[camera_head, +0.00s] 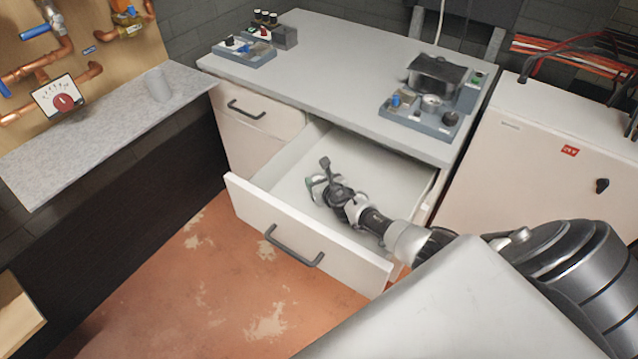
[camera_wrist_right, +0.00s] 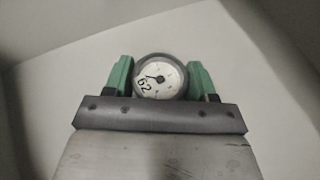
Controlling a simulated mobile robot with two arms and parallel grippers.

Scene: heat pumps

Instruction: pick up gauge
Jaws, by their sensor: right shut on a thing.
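The gauge (camera_wrist_right: 159,77) is round with a white dial, a dark needle and a grey rim. In the right wrist view it sits between the green fingers of my right gripper (camera_wrist_right: 160,80), which is shut on it. In the head view my right gripper (camera_head: 318,183) is inside the open drawer (camera_head: 270,215). The gauge is too small there to make out clearly. I cannot tell whether it touches the drawer bottom. My left gripper is not in view.
The drawer is pulled out of a white cabinet below a grey worktop (camera_head: 340,75). Devices (camera_head: 430,105) stand on the worktop's right side. A white cabinet (camera_head: 540,160) stands at the right.

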